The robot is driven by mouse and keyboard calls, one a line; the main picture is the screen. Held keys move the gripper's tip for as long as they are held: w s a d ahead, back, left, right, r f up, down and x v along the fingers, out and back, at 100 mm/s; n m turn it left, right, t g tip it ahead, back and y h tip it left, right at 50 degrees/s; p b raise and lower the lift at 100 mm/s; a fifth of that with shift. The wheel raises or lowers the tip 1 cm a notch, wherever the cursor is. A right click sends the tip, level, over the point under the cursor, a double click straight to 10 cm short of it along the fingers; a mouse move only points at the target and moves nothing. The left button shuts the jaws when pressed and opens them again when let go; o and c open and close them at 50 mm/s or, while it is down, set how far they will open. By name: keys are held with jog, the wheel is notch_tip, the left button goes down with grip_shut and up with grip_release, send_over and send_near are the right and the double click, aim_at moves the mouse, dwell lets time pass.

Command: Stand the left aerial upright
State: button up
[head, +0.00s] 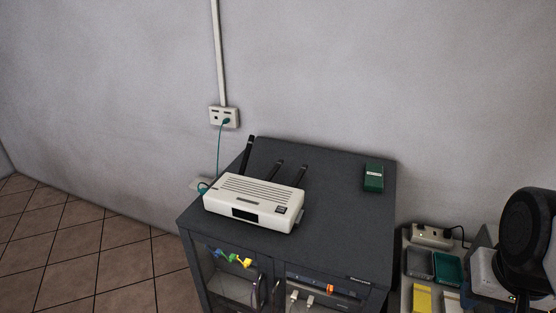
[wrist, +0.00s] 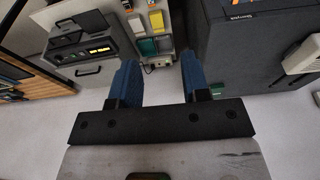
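A white router (head: 250,203) sits on top of the dark grey cabinet (head: 345,225) in the head view. Three black aerials rise from its back edge. The left aerial (head: 248,157) shows longest and leans slightly right; its exact tilt front to back is hard to tell. The middle aerial (head: 273,170) and right aerial (head: 299,176) show shorter and lean right. My gripper (wrist: 160,76) has two blue fingers spread apart with nothing between them.
A green box (head: 373,177) lies on the cabinet's back right. A teal cable (head: 219,148) hangs from the wall socket (head: 224,117) behind the router's left end. Small trays (head: 449,268) and a power strip (head: 431,236) are at the right. The cabinet's right front top is clear.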

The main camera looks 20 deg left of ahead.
jog(key=w+a+r, duration=0.3)
jog(key=w+a, duration=0.1)
jog(key=w, duration=0.4)
jog(key=w+a+r, duration=0.2)
jog(key=w+a, duration=0.3)
jog(key=w, duration=0.3)
jog(key=t, duration=0.2)
send_over(249, 146)
jog(key=s, duration=0.2)
notch_tip(249, 146, down, 7)
jog(key=shift+s+a+f, duration=0.1)
jog(key=shift+a, duration=0.05)
jog(key=shift+x, duration=3.9)
jog(key=shift+c, duration=0.4)
